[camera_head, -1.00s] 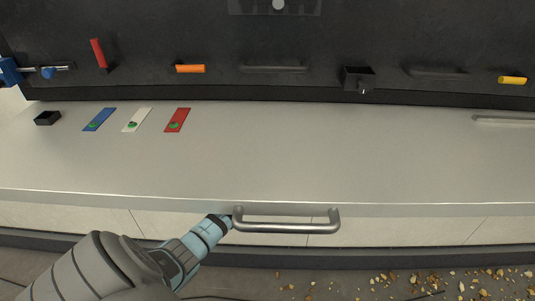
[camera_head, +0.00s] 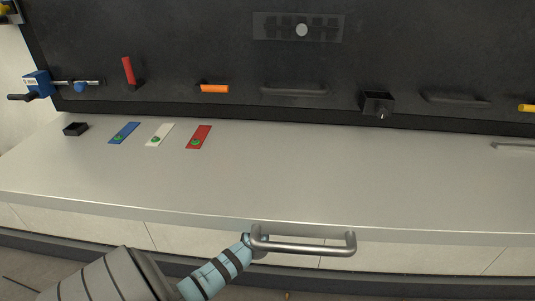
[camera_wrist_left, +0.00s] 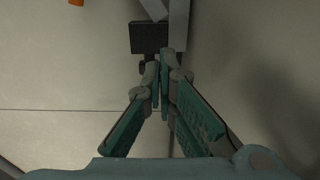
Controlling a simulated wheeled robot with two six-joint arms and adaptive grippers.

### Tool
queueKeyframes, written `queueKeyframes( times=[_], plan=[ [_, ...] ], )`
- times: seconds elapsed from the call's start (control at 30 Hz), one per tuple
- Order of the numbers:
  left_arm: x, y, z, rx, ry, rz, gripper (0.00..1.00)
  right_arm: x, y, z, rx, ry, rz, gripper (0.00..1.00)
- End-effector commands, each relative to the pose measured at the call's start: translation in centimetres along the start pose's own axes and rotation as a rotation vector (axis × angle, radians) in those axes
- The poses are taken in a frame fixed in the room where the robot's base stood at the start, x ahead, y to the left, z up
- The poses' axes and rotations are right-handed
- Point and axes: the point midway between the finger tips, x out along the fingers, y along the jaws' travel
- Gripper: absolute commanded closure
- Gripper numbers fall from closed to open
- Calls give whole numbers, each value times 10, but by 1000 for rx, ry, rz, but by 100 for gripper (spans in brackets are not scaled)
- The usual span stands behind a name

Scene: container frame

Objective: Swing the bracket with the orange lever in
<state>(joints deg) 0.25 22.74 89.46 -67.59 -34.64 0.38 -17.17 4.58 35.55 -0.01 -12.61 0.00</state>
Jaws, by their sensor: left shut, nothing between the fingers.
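The orange lever (camera_head: 214,89) lies along the foot of the dark back panel, left of the middle in the head view. I cannot make out its bracket clearly. A bit of orange (camera_wrist_left: 76,2) shows at the top edge of the left wrist view; I cannot tell if it is the lever. My left gripper (camera_head: 258,243) is low in the head view, by the left end of the front metal handle, far below the lever. In the left wrist view its fingers (camera_wrist_left: 163,58) are shut and hold nothing. My right gripper is in neither view.
A silver handle (camera_head: 305,248) sticks out from the grey worktop's (camera_head: 330,190) front edge. Blue, white and red plates (camera_head: 198,137) and a black box (camera_head: 75,129) lie on the left. A red lever (camera_head: 128,71) and a black holder (camera_head: 377,102) are on the panel. The worktop's middle is clear.

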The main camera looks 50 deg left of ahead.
Motion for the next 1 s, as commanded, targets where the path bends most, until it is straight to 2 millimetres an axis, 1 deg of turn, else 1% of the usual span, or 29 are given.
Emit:
queueKeyframes(
  times=[0.03, 0.1, 0.23, 0.33, 0.6, 0.67, 0.73, 0.77, 0.83, 0.87, 0.9, 0.97, 1.0],
  plan=[
    [-11, 1, -2, -1, 5, 1, 100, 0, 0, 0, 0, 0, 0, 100],
    [-24, 1, -3, -2, 5, 1, 100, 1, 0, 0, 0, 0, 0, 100],
    [-41, 1, -3, 0, 6, 0, 100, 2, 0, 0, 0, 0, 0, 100],
    [-46, 1, -2, 0, 4, 0, 100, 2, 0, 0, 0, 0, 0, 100],
    [-46, 1, -2, -3, 8, 0, 100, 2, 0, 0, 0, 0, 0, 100],
    [-46, 8, -7, -29, 32, 26, 100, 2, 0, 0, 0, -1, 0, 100],
    [-46, 36, -7, -69, 50, 105, 100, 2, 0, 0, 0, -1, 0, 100],
    [-48, 56, -6, -94, 55, 157, 100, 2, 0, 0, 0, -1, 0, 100],
    [-59, 116, -2, -171, 51, 316, 100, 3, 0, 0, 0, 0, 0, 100],
    [-69, 146, 1, -212, 41, 395, 100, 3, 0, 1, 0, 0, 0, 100],
    [-86, 188, 7, -271, 19, 502, 100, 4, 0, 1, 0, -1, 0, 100],
    [-121, 248, 17, -365, -31, 659, 100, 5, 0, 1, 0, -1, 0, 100],
    [-149, 284, 24, -428, -76, 756, 100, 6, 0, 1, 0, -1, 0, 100]
  ],
)
